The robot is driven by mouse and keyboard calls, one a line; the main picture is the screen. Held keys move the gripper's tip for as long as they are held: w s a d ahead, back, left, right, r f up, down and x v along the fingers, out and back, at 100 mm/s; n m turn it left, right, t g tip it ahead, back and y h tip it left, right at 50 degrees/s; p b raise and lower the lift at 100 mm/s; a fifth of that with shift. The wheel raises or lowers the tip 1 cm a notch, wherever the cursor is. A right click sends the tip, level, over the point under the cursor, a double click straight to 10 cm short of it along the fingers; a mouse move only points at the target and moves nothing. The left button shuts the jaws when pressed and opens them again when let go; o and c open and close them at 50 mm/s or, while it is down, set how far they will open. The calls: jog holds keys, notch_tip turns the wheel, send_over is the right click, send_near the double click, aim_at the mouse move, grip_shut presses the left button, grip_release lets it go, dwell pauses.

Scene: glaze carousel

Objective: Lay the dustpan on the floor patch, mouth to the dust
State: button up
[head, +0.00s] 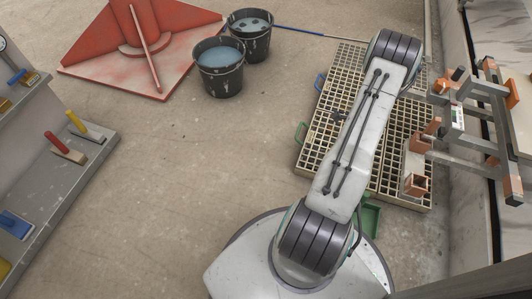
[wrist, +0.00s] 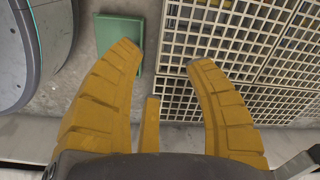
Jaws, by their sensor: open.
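A green flat piece that looks like the dustpan (wrist: 118,32) lies at the upper left of the wrist view, beyond my left finger, which hides part of it. In the head view a green piece (head: 372,218) shows on the floor beside my base, partly covered by my arm. Which way its mouth faces cannot be told. My gripper (wrist: 163,55) is open, its yellow fingers apart, with a shorter yellow piece between them. I see nothing held. The gripper is hidden in the head view. I cannot make out dust or a marked floor patch.
A grating (head: 315,150) lies on the floor beside and under my arm; it also fills the wrist view's upper right (wrist: 225,35). A rack (head: 470,115) stands at right. The centre-left floor is clear.

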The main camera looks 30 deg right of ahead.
jog(key=w+a+r+n+t, duration=0.1)
jog(key=w+a+r+n, duration=0.45)
jog(key=a+r, duration=0.55)
jog(key=w+a+r+n, duration=0.5)
jog(key=a+r+n, duration=0.1)
jog(key=a+r, duration=0.55)
jog(key=s+a+r+n, duration=0.4)
jog(key=s+a+n, duration=0.2)
jog(key=a, duration=0.3)
jog(key=s+a+r+n+t, duration=0.1)
jog(key=s+a+r+n, duration=0.4)
jog(key=s+a+n, duration=0.2)
jog(key=s+a, duration=0.1)
jog(key=a, duration=0.1)
jog(key=shift+s+a, duration=0.2)
jog(key=shift+a, duration=0.15)
